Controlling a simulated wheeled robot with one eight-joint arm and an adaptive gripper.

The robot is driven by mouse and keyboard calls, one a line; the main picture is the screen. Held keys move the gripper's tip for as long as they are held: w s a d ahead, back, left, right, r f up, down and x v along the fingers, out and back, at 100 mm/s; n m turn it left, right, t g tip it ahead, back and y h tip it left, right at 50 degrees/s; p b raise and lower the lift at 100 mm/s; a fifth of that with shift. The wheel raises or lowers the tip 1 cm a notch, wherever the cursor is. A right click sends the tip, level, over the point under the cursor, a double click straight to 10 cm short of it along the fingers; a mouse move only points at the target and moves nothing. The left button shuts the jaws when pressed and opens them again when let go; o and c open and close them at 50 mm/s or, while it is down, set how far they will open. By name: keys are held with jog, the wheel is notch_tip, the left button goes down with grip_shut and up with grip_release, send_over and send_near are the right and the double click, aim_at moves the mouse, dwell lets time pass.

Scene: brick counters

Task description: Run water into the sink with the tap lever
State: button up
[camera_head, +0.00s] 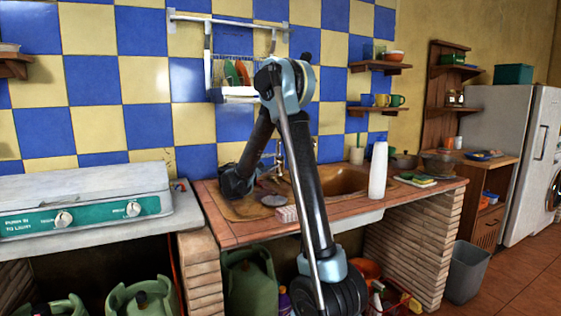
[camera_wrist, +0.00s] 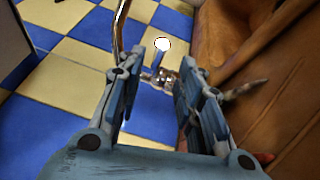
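The tap (camera_head: 279,160) is chrome and stands at the back of the brown sink (camera_head: 340,180), partly hidden behind my arm. In the wrist view, the tap's chrome body (camera_wrist: 165,77) shows between and beyond my fingertips, with the curved spout at upper left. A chrome handle-like part (camera_wrist: 246,88) sticks out to the right, beyond the right finger. My gripper (camera_wrist: 160,73) is open, with nothing held between its fingers. In the head view, my gripper (camera_head: 238,182) is low over the sink's left part. I cannot tell whether it touches the tap. No running water is visible.
A white bottle (camera_head: 378,166) stands at the sink's front right. A pale block (camera_head: 287,214) lies at the front edge. A dish rack (camera_head: 236,60) hangs on the wall above. A stove (camera_head: 85,200) is on the left. Pots (camera_head: 439,163) stand at right.

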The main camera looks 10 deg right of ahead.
jog(key=x, duration=0.8)
jog(key=shift+c, duration=0.3)
grip_shut()
